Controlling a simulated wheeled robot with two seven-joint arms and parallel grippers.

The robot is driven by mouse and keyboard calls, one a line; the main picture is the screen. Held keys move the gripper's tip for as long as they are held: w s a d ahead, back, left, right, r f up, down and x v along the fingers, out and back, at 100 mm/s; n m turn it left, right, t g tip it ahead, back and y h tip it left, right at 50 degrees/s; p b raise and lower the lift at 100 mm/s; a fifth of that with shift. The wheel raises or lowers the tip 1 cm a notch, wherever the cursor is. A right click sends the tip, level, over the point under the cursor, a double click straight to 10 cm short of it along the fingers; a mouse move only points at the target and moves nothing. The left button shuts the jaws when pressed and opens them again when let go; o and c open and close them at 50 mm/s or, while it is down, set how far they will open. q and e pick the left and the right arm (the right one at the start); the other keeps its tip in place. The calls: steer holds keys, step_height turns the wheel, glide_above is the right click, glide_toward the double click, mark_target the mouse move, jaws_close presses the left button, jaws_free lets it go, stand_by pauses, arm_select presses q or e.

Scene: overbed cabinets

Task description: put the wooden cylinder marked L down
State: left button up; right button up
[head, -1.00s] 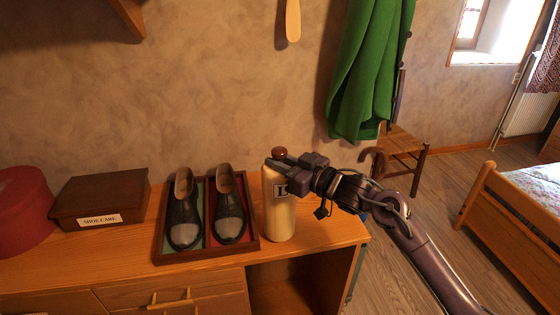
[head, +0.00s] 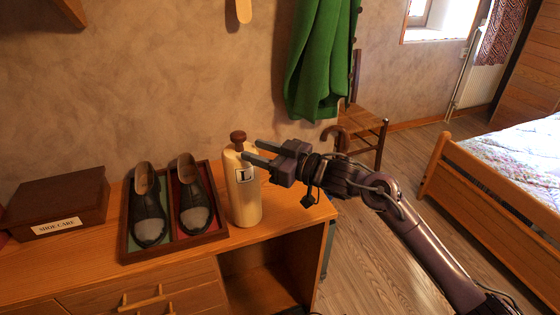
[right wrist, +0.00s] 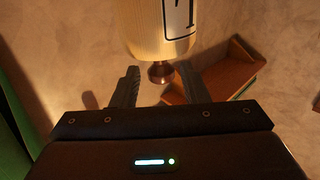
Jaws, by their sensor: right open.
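The wooden cylinder marked L (head: 243,197) stands upright on the wooden cabinet top (head: 90,262), right of the shoe tray. It is pale, with a brown knob on top and a white label. It also shows in the right wrist view (right wrist: 150,30), ahead of the fingers and upside down there. My right gripper (head: 257,153) is open beside the cylinder's upper part, on its right. In the right wrist view the fingers are apart with nothing clamped between them. Whether a finger touches the cylinder I cannot tell. My left gripper is not in view.
A tray (head: 129,240) with two dark shoes (head: 149,215) stands close left of the cylinder. A brown shoe-care box (head: 60,203) is farther left. A green cloth (head: 318,65) hangs behind my right arm, near a chair (head: 362,125). A little bare top lies right of the cylinder.

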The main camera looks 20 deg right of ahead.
steer(key=b+v, duration=0.1)
steer(key=v, duration=0.5)
steer(key=shift+s+d, duration=0.15)
steer(key=shift+s, duration=0.1)
